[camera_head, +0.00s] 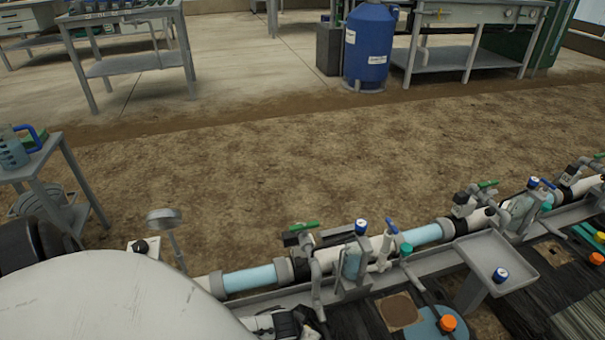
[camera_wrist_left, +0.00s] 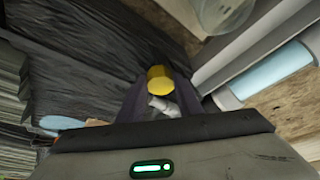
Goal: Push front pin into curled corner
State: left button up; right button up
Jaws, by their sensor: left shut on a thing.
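My left gripper (camera_wrist_left: 160,96) is shut on a pin with a yellow cylindrical head (camera_wrist_left: 159,79); a pale grey part shows just below the head between the dark fingers. The pin's lower end is hidden. A dark wrinkled sheet (camera_wrist_left: 90,62) lies beneath and to the left in the wrist view. Dark sheeting (camera_head: 365,318) also shows at the bottom of the head view, with a square brown patch (camera_head: 398,311). I cannot make out a curled corner for certain. My right gripper is not in view.
A pipe run with light-blue sections (camera_head: 250,279), valves and fittings crosses the front. A grey tray stand (camera_head: 520,262) holds a blue-capped item (camera_head: 501,275). A blue disc with an orange knob (camera_head: 447,323) lies at the bottom. Bare ground beyond the pipe is clear.

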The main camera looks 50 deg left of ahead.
pick_arm(q)
jog(key=shift+f, duration=0.35)
jog(key=shift+f, duration=0.25)
jog(key=o, duration=1.1)
